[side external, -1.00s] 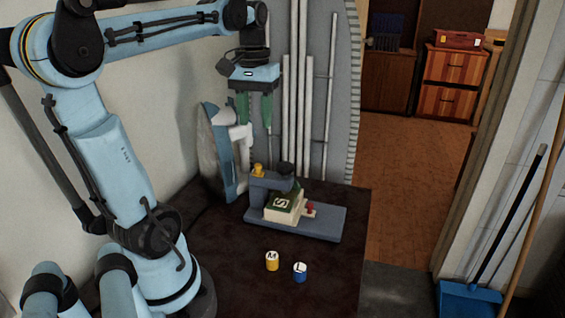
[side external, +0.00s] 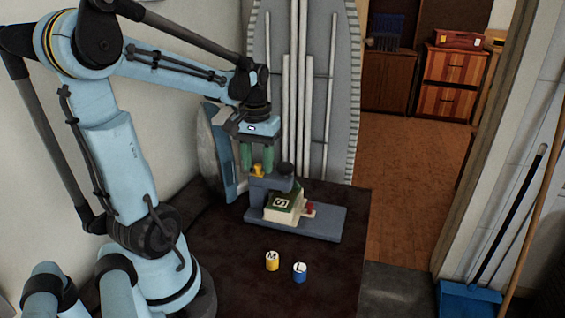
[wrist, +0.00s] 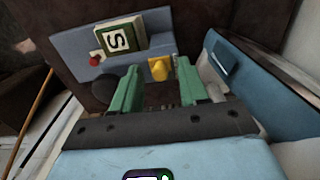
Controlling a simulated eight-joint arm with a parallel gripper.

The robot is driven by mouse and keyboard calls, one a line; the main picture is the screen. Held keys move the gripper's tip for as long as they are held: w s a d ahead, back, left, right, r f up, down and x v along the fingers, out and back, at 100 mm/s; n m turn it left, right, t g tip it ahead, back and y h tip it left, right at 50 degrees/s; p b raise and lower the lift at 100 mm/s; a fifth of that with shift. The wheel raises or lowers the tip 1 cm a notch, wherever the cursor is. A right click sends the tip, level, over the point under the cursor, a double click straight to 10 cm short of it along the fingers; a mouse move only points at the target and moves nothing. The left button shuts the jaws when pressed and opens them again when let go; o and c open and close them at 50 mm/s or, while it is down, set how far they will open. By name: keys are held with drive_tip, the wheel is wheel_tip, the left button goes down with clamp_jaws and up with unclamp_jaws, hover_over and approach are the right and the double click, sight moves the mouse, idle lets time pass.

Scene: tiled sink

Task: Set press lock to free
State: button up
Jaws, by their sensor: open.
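The press (side external: 328,222) is a blue-grey device on a flat base on the dark table. A yellow knob (side external: 257,169) stands on top of it at the back left and also shows in the wrist view (wrist: 160,70). Which part is the lock is not labelled. A green and cream block marked S (side external: 284,204) sits on the base under the press arm, with a red knob (side external: 310,208) beside it. My gripper (side external: 257,168) is open and points down, its green fingers on either side of the yellow knob. I cannot tell whether they touch it.
A yellow cylinder marked M (side external: 272,261) and a blue one marked L (side external: 300,272) stand on the table in front of the press. An upright iron-like object (side external: 222,150) stands behind left. An ironing board (side external: 343,100) leans behind. The front table is mostly clear.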

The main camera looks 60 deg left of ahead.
sight(262, 170)
clamp_jaws()
idle(0.3)
drive_tip(key=shift+w+a, duration=0.9)
unclamp_jaws()
wheel_tip(262, 170, up, 12)
idle(0.6)
